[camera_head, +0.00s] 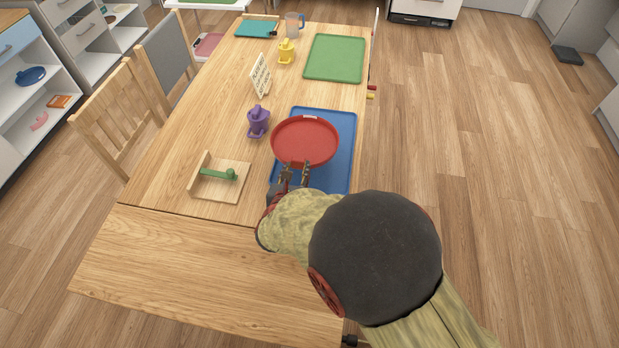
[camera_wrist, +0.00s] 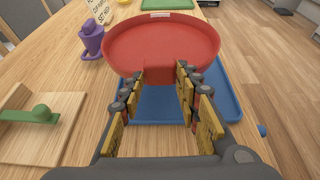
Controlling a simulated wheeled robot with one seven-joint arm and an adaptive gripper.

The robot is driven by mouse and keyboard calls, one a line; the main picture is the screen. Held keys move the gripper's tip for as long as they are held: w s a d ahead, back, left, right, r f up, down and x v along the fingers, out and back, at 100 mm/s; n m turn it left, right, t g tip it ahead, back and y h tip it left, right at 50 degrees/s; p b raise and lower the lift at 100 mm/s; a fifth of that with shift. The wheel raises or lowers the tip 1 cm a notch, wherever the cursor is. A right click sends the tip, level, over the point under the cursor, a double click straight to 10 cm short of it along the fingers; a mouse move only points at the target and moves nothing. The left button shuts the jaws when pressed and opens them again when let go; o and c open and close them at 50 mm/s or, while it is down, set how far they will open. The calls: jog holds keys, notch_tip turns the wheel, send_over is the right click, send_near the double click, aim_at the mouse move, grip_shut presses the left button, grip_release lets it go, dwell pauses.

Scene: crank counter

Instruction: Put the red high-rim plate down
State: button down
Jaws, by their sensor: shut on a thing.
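The red high-rim plate (camera_head: 305,140) is a round red dish with a raised rim and a block-like tab on its near side. It also shows in the wrist view (camera_wrist: 160,42). My gripper (camera_head: 294,172) is shut on the plate's near tab (camera_wrist: 160,74), with a finger on each side of it. The plate is over the blue tray (camera_head: 340,178), which shows beneath and around it; I cannot tell whether the plate touches the tray. My gripper's fingers also show in the wrist view (camera_wrist: 165,85). The plate looks about level.
Left of the tray stand a purple crank pot (camera_head: 258,121), a white sign (camera_head: 261,76) and a wooden board with a green handle (camera_head: 221,178). A green tray (camera_head: 335,58) and yellow pot (camera_head: 286,51) are farther back. The table's near end (camera_head: 190,262) is bare.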

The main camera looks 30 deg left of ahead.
jog(key=b, duration=0.3)
send_over(309, 184)
notch_tip(309, 184, down, 6)
notch_tip(309, 184, down, 3)
jog(key=shift+w+f+b, duration=0.1)
jog(key=shift+f+b, duration=0.1)
jog(key=shift+b, duration=0.55)
jog(key=shift+r, duration=0.15)
jog(key=c, duration=1.3)
grip_release()
jog(key=shift+f, duration=0.2)
jog(key=shift+r, duration=0.25)
jog(key=p+v, duration=0.4)
jog(key=v, duration=0.8)
jog(key=shift+f, duration=0.1)
